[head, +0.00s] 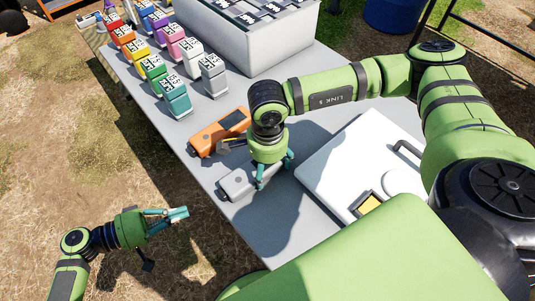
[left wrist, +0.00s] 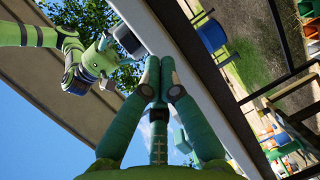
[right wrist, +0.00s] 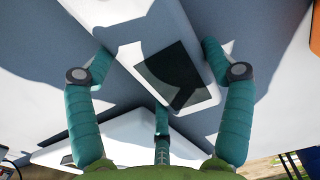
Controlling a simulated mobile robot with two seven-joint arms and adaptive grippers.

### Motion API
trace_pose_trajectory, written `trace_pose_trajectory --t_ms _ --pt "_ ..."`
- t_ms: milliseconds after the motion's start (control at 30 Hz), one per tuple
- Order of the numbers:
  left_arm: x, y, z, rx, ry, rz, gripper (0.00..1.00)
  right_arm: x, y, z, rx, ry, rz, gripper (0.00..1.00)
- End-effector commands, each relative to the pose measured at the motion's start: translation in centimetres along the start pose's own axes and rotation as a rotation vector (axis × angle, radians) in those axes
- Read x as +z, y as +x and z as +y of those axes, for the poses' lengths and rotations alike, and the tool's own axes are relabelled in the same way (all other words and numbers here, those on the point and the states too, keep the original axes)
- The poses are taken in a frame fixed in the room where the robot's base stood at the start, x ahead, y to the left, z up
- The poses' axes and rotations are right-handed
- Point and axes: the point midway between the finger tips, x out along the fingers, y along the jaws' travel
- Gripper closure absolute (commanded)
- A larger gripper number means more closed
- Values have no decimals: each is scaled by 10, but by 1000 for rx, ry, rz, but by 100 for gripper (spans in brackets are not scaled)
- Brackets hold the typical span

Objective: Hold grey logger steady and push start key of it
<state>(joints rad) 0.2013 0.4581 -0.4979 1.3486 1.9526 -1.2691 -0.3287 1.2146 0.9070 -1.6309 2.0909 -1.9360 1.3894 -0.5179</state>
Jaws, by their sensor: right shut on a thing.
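The grey logger (head: 236,184) lies on the grey table near its left edge, one end facing that edge. My right gripper (head: 270,176) comes down over its other end and is shut on it. In the right wrist view the logger (right wrist: 152,25) is between the two fingers, its dark screen (right wrist: 175,75) in shadow. My left gripper (head: 180,214) is off the table's left edge, apart from the logger. Its fingertips meet with nothing between them in the left wrist view (left wrist: 160,72). The start key is too small to make out for sure.
An orange logger (head: 218,131) lies just beyond the grey one. A white case (head: 345,160) is to the right. Open ground lies left of the table.

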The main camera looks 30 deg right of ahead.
Motion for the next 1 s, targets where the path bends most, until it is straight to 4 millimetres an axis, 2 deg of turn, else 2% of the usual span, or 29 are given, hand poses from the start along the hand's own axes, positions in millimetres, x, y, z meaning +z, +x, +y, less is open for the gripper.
trace_pose_trajectory --t_ms 100,200,367,467,533,700,833,1000 --pt "11 10 -34 -147 -7 99 100 0 2 2 7 -1 1 53" --pt "17 14 -56 -263 14 207 100 0 2 2 7 0 1 53" --pt "24 12 -70 -393 87 393 100 0 2 2 7 0 1 53" --pt "28 8 -63 -433 149 519 100 0 2 2 7 -1 1 53" --pt "30 5 -52 -441 197 609 100 0 2 2 8 -1 1 53" --pt "38 -6 -12 -410 300 805 100 0 2 2 8 -1 1 54" --pt "42 -13 16 -369 350 910 100 0 2 2 8 -1 1 54" --pt "45 -18 35 -337 381 975 100 0 2 2 8 0 1 54"
